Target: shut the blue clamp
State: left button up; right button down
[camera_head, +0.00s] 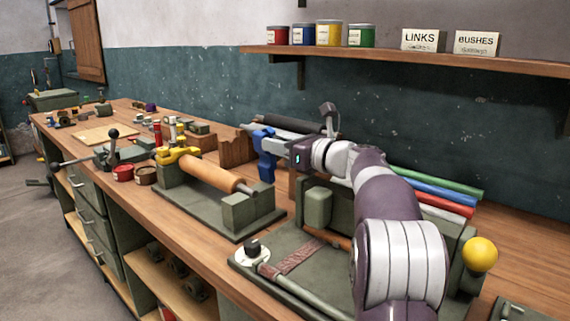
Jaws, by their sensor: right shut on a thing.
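The blue clamp (267,165) stands near the back of the bench, left of the middle of the view. My right arm reaches in from the lower right. My right gripper (256,139) is at the top of the blue clamp and is shut on it. The gripper and arm hide part of the clamp, so I cannot tell whether its jaw is open or shut. My left gripper is not in view.
A yellow clamp (177,157) and a wooden roller (208,175) sit on a green fixture left of the blue clamp. Coloured rods (440,190) lie at the right. A yellow ball knob (480,254) stands right of my arm. A shelf (400,58) with tins hangs above.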

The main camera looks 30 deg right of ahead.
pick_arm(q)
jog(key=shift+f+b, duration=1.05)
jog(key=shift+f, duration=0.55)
pick_arm(e)
jog(key=shift+s+a+f+n, duration=0.2)
jog(key=shift+a+f+n, duration=0.05)
jog(key=shift+a+n, duration=0.45)
jog(key=c, duration=0.9)
grip_release()
jog(key=shift+c, duration=0.2)
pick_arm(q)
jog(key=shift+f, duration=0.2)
pick_arm(e)
jog(key=v, duration=1.2)
jog(key=shift+s+d+r, duration=0.1)
jog(key=shift+s+r, duration=0.05)
jog(key=shift+s, duration=0.2)
